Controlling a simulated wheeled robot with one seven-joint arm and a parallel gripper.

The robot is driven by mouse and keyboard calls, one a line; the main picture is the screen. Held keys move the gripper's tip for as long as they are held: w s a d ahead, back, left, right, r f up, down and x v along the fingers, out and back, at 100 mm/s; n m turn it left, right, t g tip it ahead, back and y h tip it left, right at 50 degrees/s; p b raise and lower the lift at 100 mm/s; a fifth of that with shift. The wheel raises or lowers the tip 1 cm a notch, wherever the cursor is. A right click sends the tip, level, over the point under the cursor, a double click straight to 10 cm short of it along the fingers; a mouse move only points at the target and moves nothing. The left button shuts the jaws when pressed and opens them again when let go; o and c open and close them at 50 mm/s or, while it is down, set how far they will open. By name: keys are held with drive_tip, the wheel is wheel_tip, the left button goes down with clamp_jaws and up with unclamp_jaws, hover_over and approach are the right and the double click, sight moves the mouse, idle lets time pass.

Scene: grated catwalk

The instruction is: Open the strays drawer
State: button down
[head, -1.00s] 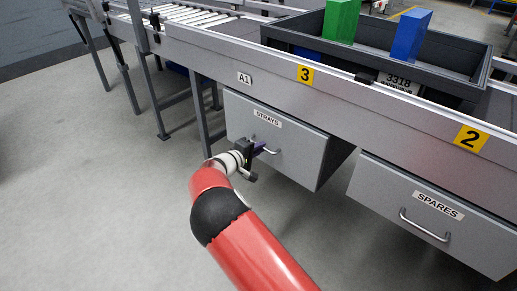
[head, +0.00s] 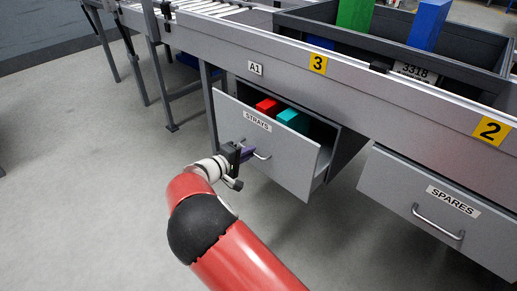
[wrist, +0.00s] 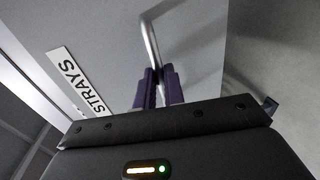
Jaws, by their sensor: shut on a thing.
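The strays drawer (head: 285,162) is a grey drawer with a white STRAYS label, under the conveyor. It stands partly open, and its front is out from the cabinet. Inside it show a red block (head: 267,106) and a teal block (head: 293,119). My gripper (head: 248,154) is at the drawer's front, shut on the metal bar handle (head: 262,155). In the wrist view the purple fingers (wrist: 158,88) close around the handle (wrist: 149,40), beside the STRAYS label (wrist: 78,80). The drawer's inner back part is hidden under the conveyor frame.
The closed spares drawer (head: 400,215) with its own handle is at the right. Above, a grey tote (head: 310,28) with a green block (head: 354,14) and blue blocks sits on the conveyor. Conveyor legs (head: 162,85) stand at the left. The floor in front is clear.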

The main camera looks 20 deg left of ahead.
drive_tip(key=f+b+v, duration=0.2)
drive_tip(key=f+v, duration=0.1)
drive_tip(key=v, duration=1.1)
drive_tip(key=shift+s+a, duration=0.25)
drive_tip(key=shift+s, duration=0.25)
drive_tip(key=c, duration=1.5)
unclamp_jaws()
drive_tip(key=v, duration=0.7)
drive_tip(key=shift+s+a, duration=0.2)
drive_tip(key=shift+s, duration=0.15)
